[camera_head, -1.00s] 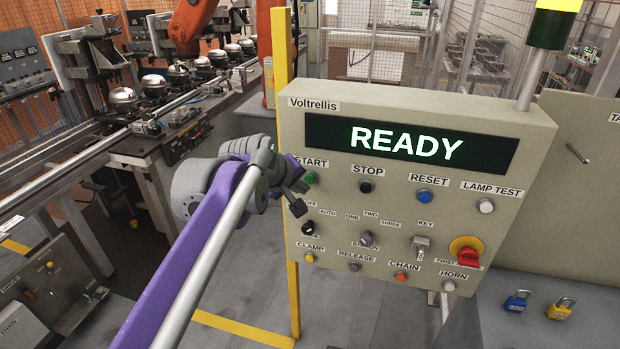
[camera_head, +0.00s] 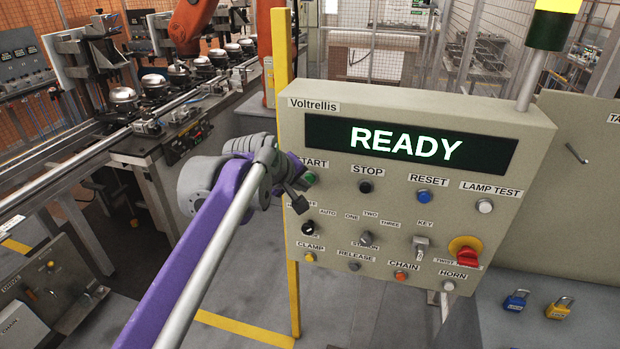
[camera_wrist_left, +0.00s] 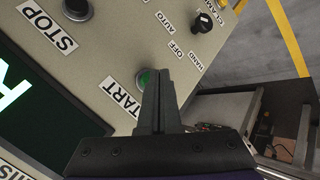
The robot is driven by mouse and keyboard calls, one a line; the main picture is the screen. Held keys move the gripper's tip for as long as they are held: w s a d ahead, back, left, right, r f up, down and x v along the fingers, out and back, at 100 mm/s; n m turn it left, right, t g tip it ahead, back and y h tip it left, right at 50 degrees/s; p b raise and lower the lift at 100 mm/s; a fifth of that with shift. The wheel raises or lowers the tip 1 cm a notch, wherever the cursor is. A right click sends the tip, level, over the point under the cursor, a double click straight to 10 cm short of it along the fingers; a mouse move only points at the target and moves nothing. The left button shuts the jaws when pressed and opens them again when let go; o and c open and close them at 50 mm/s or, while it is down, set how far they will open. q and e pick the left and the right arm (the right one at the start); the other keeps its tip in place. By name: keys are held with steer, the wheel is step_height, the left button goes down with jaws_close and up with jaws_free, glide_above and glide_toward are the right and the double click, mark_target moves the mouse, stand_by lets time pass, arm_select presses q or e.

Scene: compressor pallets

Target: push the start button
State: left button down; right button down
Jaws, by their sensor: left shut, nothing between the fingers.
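The green START button (camera_head: 311,178) is at the upper left of the beige control panel (camera_head: 400,290), under the START label. My left gripper (camera_head: 302,184) is shut and empty, its tips right at the button's left edge in the head view. In the left wrist view the START button (camera_wrist_left: 144,78) shows green just beside the shut fingertips (camera_wrist_left: 158,72), partly covered by them. I cannot tell whether the tips touch it. The panel's display (camera_head: 408,143) reads READY. My right gripper is not in view.
The black STOP button (camera_head: 366,187) sits right of START, then the blue RESET button (camera_head: 424,196). A black selector knob (camera_head: 308,228) is below START. A yellow post (camera_head: 284,60) stands behind the panel's left edge. A conveyor with compressors is at the left.

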arm_select(q)
steer(key=shift+w+d, duration=0.15)
steer(key=shift+w, duration=0.3)
stand_by(0.4)
steer(key=shift+s+a, duration=0.3)
steer(key=shift+s, duration=0.65)
steer(key=s+a, duration=0.2)
steer(key=s, duration=0.3)
steer(key=shift+s, duration=0.35)
stand_by(0.4)
steer(key=s+a+f+m+y, duration=0.1)
steer(key=s+a+f+m, duration=0.1)
steer(key=s+a+f, duration=0.3)
steer(key=s+a+f+m+g+y, duration=0.1)
steer(key=s+a+f, duration=0.4)
steer(key=s+f, duration=0.6)
steer(key=s+a+f+m+g+y, duration=0.1)
steer(key=s+a+f+m+y, duration=0.1)
steer(key=s+a+f, duration=0.4)
step_height(320, 180, down, 2)
steer(key=shift+s+f+m, duration=0.1)
steer(key=shift+s+m, duration=0.6)
steer(key=shift+s, duration=0.55)
